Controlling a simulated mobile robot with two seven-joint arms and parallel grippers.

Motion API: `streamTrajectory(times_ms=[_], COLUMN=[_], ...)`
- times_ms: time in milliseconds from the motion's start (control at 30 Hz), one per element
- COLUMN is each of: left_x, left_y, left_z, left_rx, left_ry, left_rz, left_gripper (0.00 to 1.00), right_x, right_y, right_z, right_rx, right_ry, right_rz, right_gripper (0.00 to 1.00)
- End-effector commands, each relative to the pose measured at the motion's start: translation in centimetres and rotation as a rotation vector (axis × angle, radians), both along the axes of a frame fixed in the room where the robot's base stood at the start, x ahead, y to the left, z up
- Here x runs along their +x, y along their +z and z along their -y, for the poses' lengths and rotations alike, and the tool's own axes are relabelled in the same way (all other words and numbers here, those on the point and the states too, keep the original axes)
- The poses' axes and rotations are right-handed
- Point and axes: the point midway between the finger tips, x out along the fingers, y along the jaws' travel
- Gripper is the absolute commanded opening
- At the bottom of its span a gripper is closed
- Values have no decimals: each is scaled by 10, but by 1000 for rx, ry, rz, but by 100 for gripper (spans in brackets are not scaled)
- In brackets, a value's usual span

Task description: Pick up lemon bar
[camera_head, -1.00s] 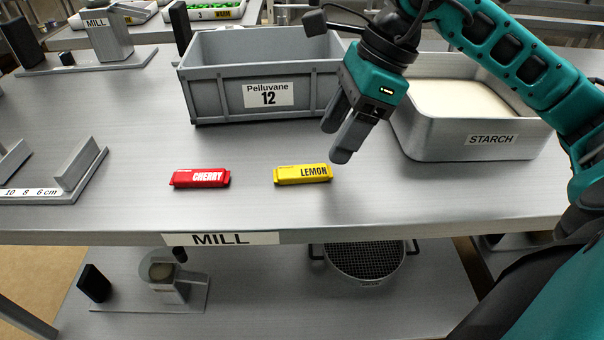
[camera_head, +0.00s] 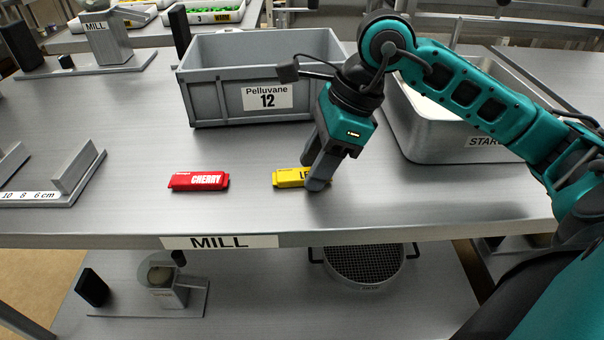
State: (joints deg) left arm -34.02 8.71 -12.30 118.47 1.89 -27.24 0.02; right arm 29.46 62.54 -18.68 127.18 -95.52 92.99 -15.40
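The yellow lemon bar (camera_head: 288,178) lies flat on the steel table, and its right part is hidden by my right gripper. My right gripper (camera_head: 313,173) points down at the bar's right part. Its near finger is in front of the bar and its far finger is behind it, with a gap between them. It looks open; whether the fingers touch the bar I cannot tell. My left gripper is not in view.
A red cherry bar (camera_head: 198,181) lies to the left. A grey crate labelled Pelluvane 12 (camera_head: 216,102) stands behind, and a steel starch bin (camera_head: 440,140) is at the right. A stepped gauge (camera_head: 72,172) sits at the left. The table front is clear.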

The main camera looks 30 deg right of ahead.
Motion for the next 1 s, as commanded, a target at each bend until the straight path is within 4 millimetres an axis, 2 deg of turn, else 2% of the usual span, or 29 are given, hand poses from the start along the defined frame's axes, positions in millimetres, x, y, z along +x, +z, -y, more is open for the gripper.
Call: streamTrajectory(times_ms=[67, 433, 767, 867, 1000], left_x=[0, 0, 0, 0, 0], left_y=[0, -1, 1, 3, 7], left_z=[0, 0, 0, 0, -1], left_rx=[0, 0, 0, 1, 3], left_ry=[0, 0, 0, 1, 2], left_rz=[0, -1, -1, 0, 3], left_gripper=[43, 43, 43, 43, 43], right_x=[0, 0, 0, 1, 1], right_y=[0, 0, 4, 13, 36], right_z=[0, 0, 0, 0, 0], right_rx=[0, 0, 0, 1, 1], right_ry=[0, 0, 0, 0, 0], right_rz=[0, 0, 1, 3, 5], right_gripper=[36, 1, 1, 1, 1])
